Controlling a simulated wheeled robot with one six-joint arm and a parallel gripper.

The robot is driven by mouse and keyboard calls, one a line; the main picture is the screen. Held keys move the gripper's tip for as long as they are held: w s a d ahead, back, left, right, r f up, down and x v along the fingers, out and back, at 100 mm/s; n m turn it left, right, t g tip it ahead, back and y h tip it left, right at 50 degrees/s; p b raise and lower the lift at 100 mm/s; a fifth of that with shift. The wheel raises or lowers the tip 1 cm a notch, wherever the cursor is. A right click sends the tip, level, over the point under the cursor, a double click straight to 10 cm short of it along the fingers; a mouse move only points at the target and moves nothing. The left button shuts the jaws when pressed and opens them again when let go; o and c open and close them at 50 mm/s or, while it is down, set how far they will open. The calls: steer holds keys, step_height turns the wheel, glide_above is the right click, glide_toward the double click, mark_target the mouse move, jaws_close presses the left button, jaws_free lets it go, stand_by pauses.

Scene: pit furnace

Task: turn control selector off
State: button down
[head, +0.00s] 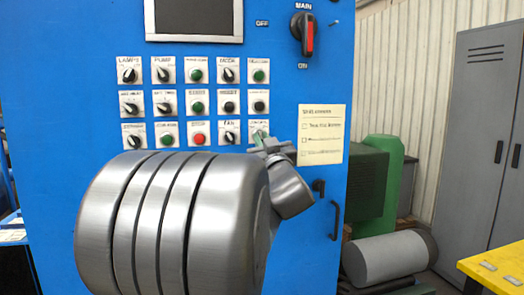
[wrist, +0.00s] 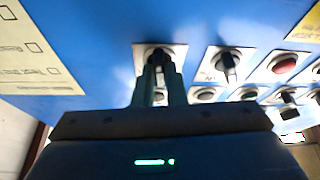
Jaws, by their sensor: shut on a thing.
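The control selector is the bottom-right control of the panel grid. Its pale label plate (head: 258,127) shows just above my gripper (head: 268,147) in the head view, but the label is too small to read surely. In the wrist view its black knob (wrist: 158,54) sits between the two fingertips of my gripper (wrist: 158,72). The fingers are shut on the knob. The knob's pointer direction is mostly hidden by the fingers.
The fan selector (head: 230,131) is close on the left, with a red button (head: 198,138) beyond it. More knobs and buttons stand above. A paper checklist (head: 321,134) is on the right. The main switch (head: 304,34) is at upper right, a door handle (head: 336,220) below.

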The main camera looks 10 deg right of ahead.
steer(key=shift+d+n+g+y, duration=0.1)
steer(key=shift+n+g+y, duration=0.2)
steer(key=shift+n+y, duration=0.85)
steer(key=shift+d+n+g+y, duration=0.1)
steer(key=shift+n+g+y, duration=0.25)
steer(key=shift+n, duration=1.6)
steer(key=c, duration=1.5)
jaws_free()
steer(key=b+v, duration=0.1)
steer(key=v, duration=1.2)
steer(key=shift+s+d+f, duration=0.1)
steer(key=shift+s+f, duration=0.1)
steer(key=shift+s, duration=0.15)
steer(key=shift+w, duration=0.1)
